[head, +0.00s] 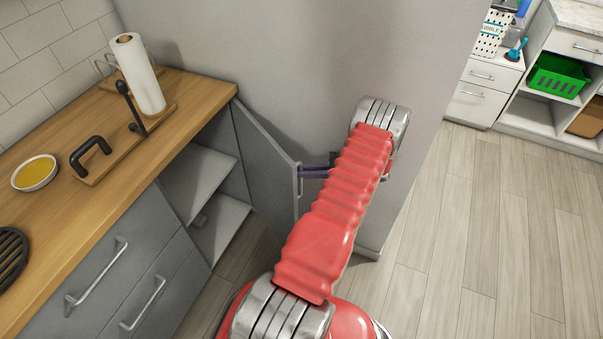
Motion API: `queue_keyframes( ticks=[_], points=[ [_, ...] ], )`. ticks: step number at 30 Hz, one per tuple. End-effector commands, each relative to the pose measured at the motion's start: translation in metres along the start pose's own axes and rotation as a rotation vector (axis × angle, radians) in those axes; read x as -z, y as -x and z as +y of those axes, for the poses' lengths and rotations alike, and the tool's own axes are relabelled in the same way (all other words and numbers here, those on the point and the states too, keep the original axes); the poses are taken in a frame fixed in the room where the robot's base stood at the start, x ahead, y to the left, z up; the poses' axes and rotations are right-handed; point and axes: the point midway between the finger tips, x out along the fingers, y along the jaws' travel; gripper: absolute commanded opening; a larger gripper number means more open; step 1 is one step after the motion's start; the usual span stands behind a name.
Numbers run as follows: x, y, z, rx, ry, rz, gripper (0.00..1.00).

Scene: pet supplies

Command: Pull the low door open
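The low grey cabinet door (264,160) stands swung out from the counter, showing shelves (205,180) inside. Its handle (299,180) is on the door's free edge. My red arm reaches forward over the floor and hides much of the space right of the door. My gripper (306,172) shows as dark purple fingers beside the door's free edge, at the handle. Whether the fingers are closed around the handle or only next to it is too small to tell.
The wooden counter (190,95) holds a paper towel roll (138,75), a bowl (35,172) and a black trivet (10,255). Drawers (110,265) sit below it. A grey wall (300,50) stands close behind the arm. Open wooden floor (500,240) lies to the right.

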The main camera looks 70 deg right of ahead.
Motion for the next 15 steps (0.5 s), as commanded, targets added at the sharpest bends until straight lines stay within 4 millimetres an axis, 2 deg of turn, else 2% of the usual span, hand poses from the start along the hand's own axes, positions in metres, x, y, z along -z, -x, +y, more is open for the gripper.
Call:
queue_keyframes(
  ticks=[8,9,15],
  points=[
    [-0.0008,-0.0018,-0.0015,0.000,0.003,0.000,0.00],
    [-0.0008,-0.0019,-0.0015,0.000,0.003,0.001,0.12],
    [-0.0005,-0.0020,-0.0008,-0.002,0.002,0.000,0.26]
  ],
)
